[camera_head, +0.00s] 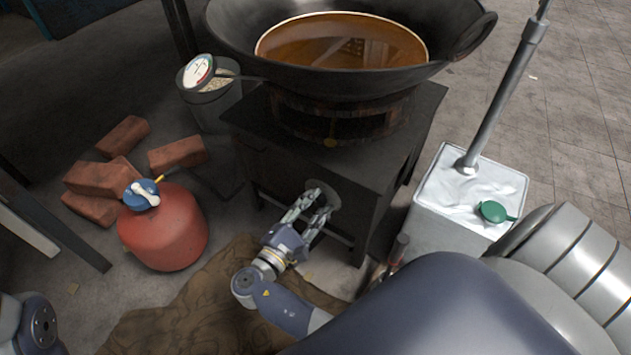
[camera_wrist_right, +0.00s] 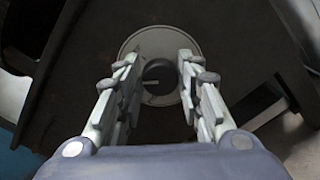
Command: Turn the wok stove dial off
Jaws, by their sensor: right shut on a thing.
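The wok stove (camera_head: 385,165) is a dark box stand, with a large black wok (camera_head: 240,40) of amber liquid on top. Its dial sits on the front face; in the right wrist view the dial's round grey plate (camera_wrist_right: 150,42) and dark centre knob (camera_wrist_right: 158,78) show between the fingers. My right gripper (camera_head: 315,205) is at the dial, its two fingers on either side of the knob and closed on it. It also shows in the right wrist view (camera_wrist_right: 158,85). In the head view the fingers partly hide the dial. At the lower left edge only part of my left arm shows, without its gripper.
A red gas canister (camera_head: 165,235) with a blue valve and several bricks (camera_head: 125,138) lie left of the stove. A pot with a gauge (camera_head: 205,95) stands behind them. A white container (camera_head: 470,185) is at the right. Brown cloth (camera_head: 180,320) covers floor in front.

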